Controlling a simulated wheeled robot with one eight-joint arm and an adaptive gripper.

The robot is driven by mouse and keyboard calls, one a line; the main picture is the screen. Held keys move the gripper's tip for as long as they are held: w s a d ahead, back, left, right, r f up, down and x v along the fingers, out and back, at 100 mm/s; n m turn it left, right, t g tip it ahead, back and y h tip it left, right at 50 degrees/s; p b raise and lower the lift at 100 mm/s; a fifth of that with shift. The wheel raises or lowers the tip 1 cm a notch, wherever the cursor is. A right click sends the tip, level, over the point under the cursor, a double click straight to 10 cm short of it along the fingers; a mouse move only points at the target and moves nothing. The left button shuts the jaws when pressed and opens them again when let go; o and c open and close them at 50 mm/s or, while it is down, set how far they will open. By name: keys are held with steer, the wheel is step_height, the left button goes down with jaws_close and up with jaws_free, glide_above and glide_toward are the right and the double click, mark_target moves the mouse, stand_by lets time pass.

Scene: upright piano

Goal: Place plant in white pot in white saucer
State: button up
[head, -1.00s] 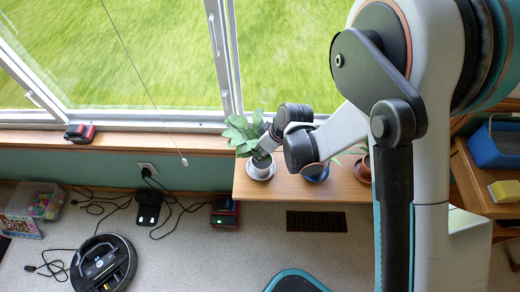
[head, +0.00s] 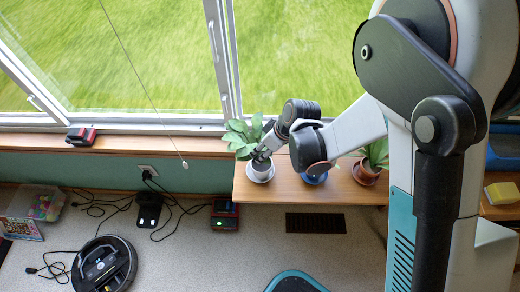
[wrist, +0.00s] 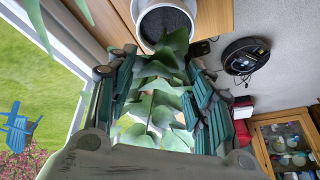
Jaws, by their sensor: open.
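The green-leaved plant (head: 241,136) in its white pot (head: 260,165) is at the left end of the wooden shelf. The pot looks upright and appears to stand in the white saucer (head: 262,177), whose rim shows around its base. In the wrist view, the pot (wrist: 165,24) with dark soil is at the top, and leaves (wrist: 156,100) lie between the fingers. My gripper (head: 262,153) is at the pot's upper right side. The wrist view shows my gripper (wrist: 160,78) open, with its fingers apart and the pot beyond the fingertips. Contact with the leaves cannot be told.
A blue saucer (head: 316,178) is right of the pot, partly hidden by my arm. A plant in a terracotta pot (head: 367,173) stands further right. The window (head: 150,60) is behind the shelf (head: 290,190). A robot vacuum (head: 104,264) and cables lie on the floor.

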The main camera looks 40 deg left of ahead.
steer(key=p+v, duration=0.2)
steer(key=v, duration=0.6)
